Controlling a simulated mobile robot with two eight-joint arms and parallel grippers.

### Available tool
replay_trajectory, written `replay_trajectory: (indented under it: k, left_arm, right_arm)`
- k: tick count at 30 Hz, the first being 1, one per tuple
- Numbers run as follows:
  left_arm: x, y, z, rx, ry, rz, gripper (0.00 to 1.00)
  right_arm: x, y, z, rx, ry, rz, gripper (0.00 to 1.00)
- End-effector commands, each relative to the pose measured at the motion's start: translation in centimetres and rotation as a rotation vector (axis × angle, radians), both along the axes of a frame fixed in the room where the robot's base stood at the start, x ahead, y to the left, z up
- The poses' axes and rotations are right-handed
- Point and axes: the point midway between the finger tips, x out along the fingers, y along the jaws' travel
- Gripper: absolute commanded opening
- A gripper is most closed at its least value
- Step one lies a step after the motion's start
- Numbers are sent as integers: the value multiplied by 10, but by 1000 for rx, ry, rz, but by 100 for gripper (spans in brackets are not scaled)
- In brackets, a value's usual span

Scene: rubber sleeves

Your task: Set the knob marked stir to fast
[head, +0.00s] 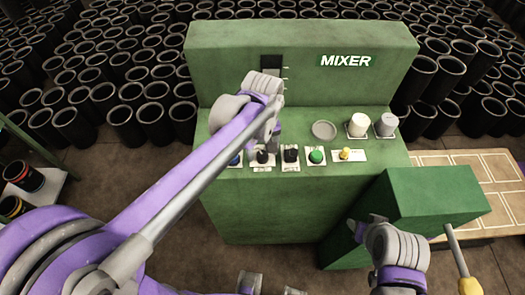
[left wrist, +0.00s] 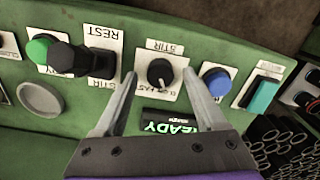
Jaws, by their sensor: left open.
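The stir knob (left wrist: 160,72) is black and round on a white plate marked STIR in the left wrist view. A pale pointer mark shows on its lower part there; the small scale words are hard to read. In the head view the knob (head: 262,157) sits on the green sloped panel. My left gripper (left wrist: 158,82) is open, with one finger on each side of the knob; contact is not visible. In the head view my left gripper (head: 270,135) is over the panel, partly hiding it. My right gripper (head: 364,226) is beside a green block at the right, its jaws unclear.
Beside the knob are a black lever (left wrist: 75,60) on a plate marked REST and STIR, and a blue button (left wrist: 216,82). A green button (head: 316,156), yellow control (head: 346,154) and white cups (head: 357,124) stand further right. A green block (head: 425,210) stands front right.

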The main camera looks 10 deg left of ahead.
Motion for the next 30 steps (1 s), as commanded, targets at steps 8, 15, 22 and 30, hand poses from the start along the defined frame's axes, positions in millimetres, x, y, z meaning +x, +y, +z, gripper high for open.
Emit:
replay_trajectory:
  k: [8, 15, 22, 30]
  left_arm:
    - [0, 0, -6, 0, 0, 0, 73]
    - [0, 0, -6, 0, 0, 0, 48]
    - [0, 0, -6, 0, 0, 0, 6]
    - [0, 0, -6, 0, 0, -7, 0]
  right_arm:
    - [0, 0, 0, 0, 0, 0, 50]
    - [0, 0, 0, 0, 0, 0, 50]
    - [0, 0, 0, 0, 0, 0, 50]
    - [0, 0, -1, 0, 0, 0, 50]
